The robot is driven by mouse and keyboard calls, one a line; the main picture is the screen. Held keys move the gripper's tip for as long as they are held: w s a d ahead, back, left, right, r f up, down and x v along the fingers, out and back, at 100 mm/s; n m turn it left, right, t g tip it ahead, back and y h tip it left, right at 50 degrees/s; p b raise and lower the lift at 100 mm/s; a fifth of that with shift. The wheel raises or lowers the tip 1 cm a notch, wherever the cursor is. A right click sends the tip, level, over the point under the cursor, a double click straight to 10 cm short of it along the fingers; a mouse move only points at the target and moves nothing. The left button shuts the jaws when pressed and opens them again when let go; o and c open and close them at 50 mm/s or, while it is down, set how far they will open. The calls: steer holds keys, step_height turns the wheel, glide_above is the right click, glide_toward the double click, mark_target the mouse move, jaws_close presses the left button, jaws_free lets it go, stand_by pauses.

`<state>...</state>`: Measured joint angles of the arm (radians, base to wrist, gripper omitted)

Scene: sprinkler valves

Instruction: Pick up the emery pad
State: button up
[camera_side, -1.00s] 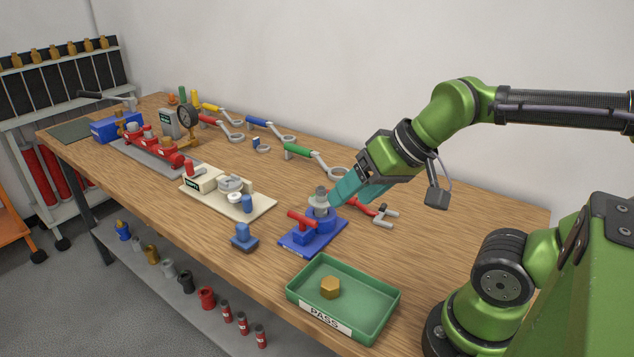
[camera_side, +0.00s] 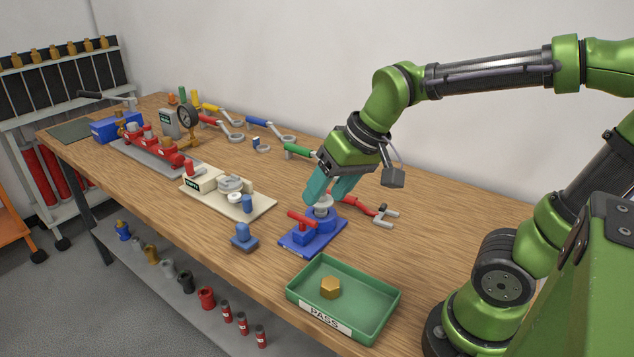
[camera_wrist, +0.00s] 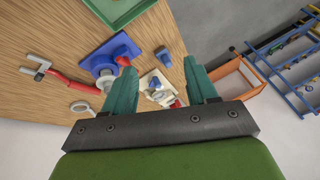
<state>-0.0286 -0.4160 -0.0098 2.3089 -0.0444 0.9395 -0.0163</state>
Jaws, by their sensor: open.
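A small blue block with a rounded knob on top (camera_side: 243,238) sits near the table's front edge, left of the blue vise-like fixture (camera_side: 312,235). It looks like the emery pad, but I cannot be sure. It also shows as a small blue shape in the wrist view (camera_wrist: 163,55), beyond my fingers. My gripper (camera_side: 325,198) has teal fingers, is open, and points down just above and behind the fixture's grey round part (camera_side: 322,205). In the wrist view my gripper (camera_wrist: 160,68) shows its fingers spread with nothing held. It is apart from the blue block.
A green PASS tray (camera_side: 370,315) holding a brass hex piece (camera_side: 331,287) stands at the front right. A cream board with parts (camera_side: 260,207) lies left of the fixture.

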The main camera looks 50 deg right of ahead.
mark_target(242, 224)
steer(key=w+f+n+g+h, duration=0.1)
steer(key=w+f+n+g, duration=0.1)
steer(key=w, duration=0.9)
steer(key=w+f+n+g+h, duration=0.1)
steer(key=w+f+n+g, duration=0.1)
steer(key=w, duration=0.9)
steer(key=f, duration=0.7)
steer(key=w+f, duration=0.1)
steer(key=f, duration=0.2)
steer(key=shift+d+f, duration=0.25)
steer(key=shift+d, duration=0.05)
steer(key=shift+w+a+f, duration=0.1)
steer(key=shift+w+f, duration=0.1)
steer(key=shift+f, duration=0.75)
steer(key=shift+w+a+f, duration=0.1)
steer(key=shift+w+f, duration=0.05)
steer(key=shift+f, duration=0.85)
steer(key=shift+w+a+f, duration=0.1)
steer(key=shift+w+f, duration=0.1)
steer(key=shift+f, duration=0.75)
steer(key=c, duration=1.1)
